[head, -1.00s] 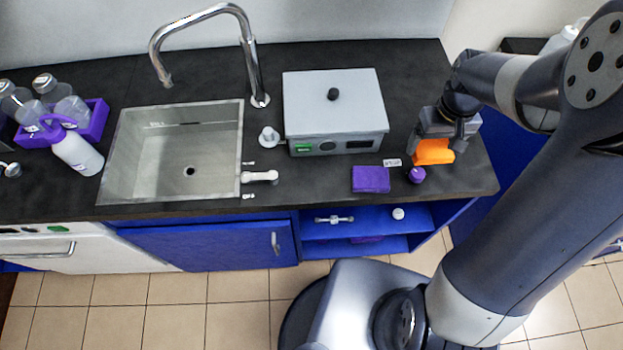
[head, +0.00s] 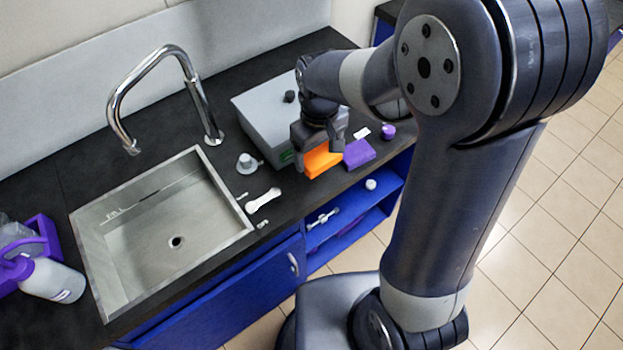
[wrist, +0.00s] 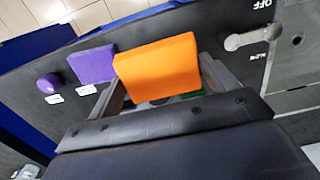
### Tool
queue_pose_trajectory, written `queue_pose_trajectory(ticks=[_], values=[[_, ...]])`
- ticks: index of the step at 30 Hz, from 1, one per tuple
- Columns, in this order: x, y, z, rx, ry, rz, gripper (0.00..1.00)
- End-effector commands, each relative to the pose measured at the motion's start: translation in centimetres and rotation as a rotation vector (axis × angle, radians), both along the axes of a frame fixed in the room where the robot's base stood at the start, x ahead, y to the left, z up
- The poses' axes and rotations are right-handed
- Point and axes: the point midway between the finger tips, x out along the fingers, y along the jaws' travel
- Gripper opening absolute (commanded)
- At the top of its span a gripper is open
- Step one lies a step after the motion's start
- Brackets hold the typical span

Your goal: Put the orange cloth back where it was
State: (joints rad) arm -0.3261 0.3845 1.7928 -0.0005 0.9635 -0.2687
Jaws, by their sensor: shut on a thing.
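The orange cloth (head: 322,160) is a folded block held in my gripper (head: 318,150), in front of the grey box near the counter's front edge. In the wrist view the orange cloth (wrist: 158,69) sits between the fingers of my gripper (wrist: 165,85), which are shut on it. A purple cloth (head: 358,153) lies on the counter just right of the orange one; in the wrist view the purple cloth (wrist: 92,64) is on its left. I cannot tell whether the orange cloth touches the counter.
A purple knob (head: 388,132) and a white label stand beyond the purple cloth. The grey box (head: 262,115) is behind my gripper. An open blue shelf (head: 355,210) is below the counter.

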Motion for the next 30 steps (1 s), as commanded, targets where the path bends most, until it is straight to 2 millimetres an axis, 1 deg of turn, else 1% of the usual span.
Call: queue_pose_trajectory(ticks=[1, 4, 10, 16, 19, 26, 30], values=[[-0.1, 0.0, -1.1, -0.002, 0.007, 0.0, 0.59], [-0.1, 0.0, -2.9, -0.002, 0.007, 0.0, 0.59], [-0.1, 0.0, -4.8, -0.001, 0.003, -0.001, 0.59], [-0.1, 0.0, -7.4, -0.001, 0.004, -0.001, 0.59], [0.0, 0.0, -8.0, -0.001, 0.002, -0.001, 0.59], [0.0, 0.0, -8.1, 0.0, 0.0, -0.001, 0.59], [0.0, 0.0, -8.5, -0.001, 0.001, -0.001, 0.59]])
